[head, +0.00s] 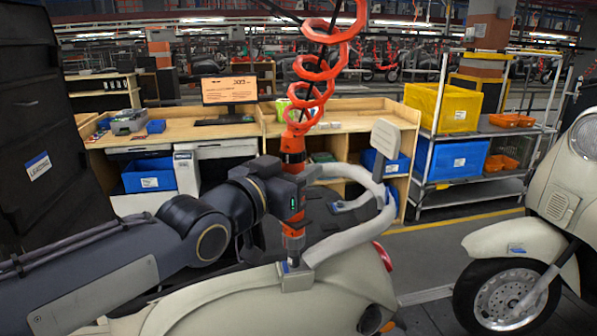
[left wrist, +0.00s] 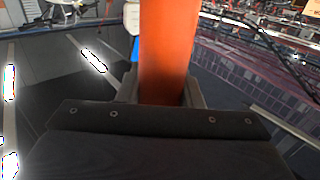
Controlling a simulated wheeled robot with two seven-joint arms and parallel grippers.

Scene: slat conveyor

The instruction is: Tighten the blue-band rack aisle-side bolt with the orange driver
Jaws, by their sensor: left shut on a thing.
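The orange driver (head: 292,228) hangs upright from a red coiled hose. My left gripper (head: 296,190) is shut on its body; in the left wrist view the orange body (left wrist: 166,50) stands between the fingers (left wrist: 165,92). The driver's grey lower end is at the near foot of the cream rack (head: 342,244), on the tail of the cream scooter (head: 230,305). A small blue band (head: 284,267) shows on that foot. The bolt is hidden under the driver's tip, and I cannot tell whether they touch. My right gripper is not in view.
A second cream scooter (head: 507,245) stands at the right. Behind are a wooden workbench (head: 345,112) with a monitor (head: 229,90), and a metal cart with yellow (head: 443,106) and blue (head: 457,161) bins. A dark cabinet (head: 40,120) stands at the left. The red hose (head: 313,70) hangs above my gripper.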

